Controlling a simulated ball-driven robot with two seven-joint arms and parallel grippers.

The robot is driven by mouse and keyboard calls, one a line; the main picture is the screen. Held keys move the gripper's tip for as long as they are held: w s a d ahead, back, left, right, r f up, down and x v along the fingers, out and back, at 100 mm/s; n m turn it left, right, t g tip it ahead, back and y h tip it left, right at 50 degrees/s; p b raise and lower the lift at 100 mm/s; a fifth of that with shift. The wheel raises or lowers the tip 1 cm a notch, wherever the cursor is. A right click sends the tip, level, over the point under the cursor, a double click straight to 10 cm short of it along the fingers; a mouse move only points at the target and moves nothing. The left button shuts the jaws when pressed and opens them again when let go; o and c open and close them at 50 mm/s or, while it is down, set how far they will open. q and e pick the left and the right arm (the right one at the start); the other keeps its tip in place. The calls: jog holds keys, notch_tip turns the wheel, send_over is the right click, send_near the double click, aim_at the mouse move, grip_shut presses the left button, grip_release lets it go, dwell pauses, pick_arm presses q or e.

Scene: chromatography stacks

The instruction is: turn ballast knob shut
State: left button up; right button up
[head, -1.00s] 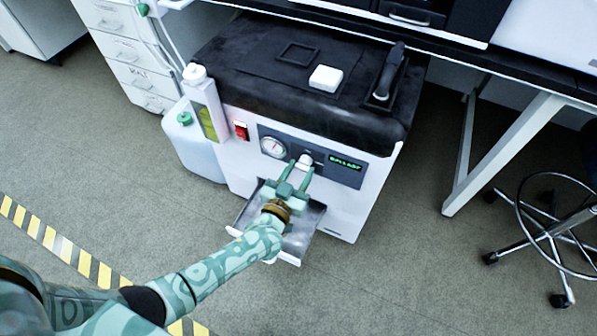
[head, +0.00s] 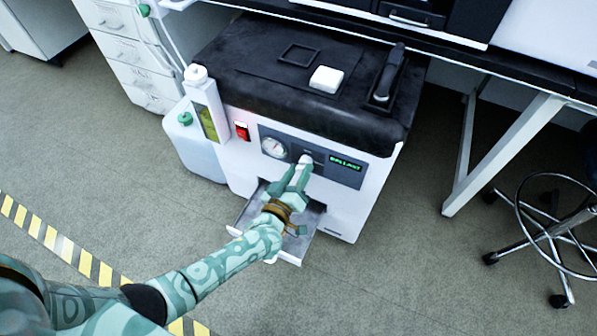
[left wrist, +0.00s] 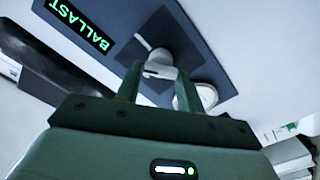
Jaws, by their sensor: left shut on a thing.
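The ballast knob (head: 305,159) is a small white knob on the dark panel at the front of the pump box (head: 225,150), between the round gauge (head: 274,148) and the green BALLAST display (head: 346,164). My left gripper (head: 303,168) is at the knob, its fingers shut on it. In the left wrist view the knob (left wrist: 160,66) shows between the two fingers (left wrist: 157,82), and the BALLAST display (left wrist: 80,23) is at upper left. The fingers hide part of the knob in the head view. My right gripper is not in view.
A metal tray (head: 312,222) juts out below the panel, under my left wrist. A red switch (head: 242,131) and a bottle with yellow-green liquid (head: 208,118) are left of the gauge. A table leg (head: 462,165) and a wheeled stool (head: 560,235) stand at right.

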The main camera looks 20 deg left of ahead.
pick_arm(q)
jog(key=shift+f+n, duration=0.15)
jog(key=shift+n, duration=0.85)
jog(key=n, duration=0.3)
jog(key=shift+a+n, duration=0.1)
jog(key=shift+n, duration=0.2)
jog(key=n+b, duration=0.1)
jog(key=n, duration=0.2)
jog(key=shift+f+n, duration=0.15)
jog(key=shift+n, duration=1.25)
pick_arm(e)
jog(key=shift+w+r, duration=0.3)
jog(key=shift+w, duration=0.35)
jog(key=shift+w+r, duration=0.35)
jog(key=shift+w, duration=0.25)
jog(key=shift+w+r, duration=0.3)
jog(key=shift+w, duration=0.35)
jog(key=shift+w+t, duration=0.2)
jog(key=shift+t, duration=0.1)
pick_arm(q)
jog(key=o, duration=1)
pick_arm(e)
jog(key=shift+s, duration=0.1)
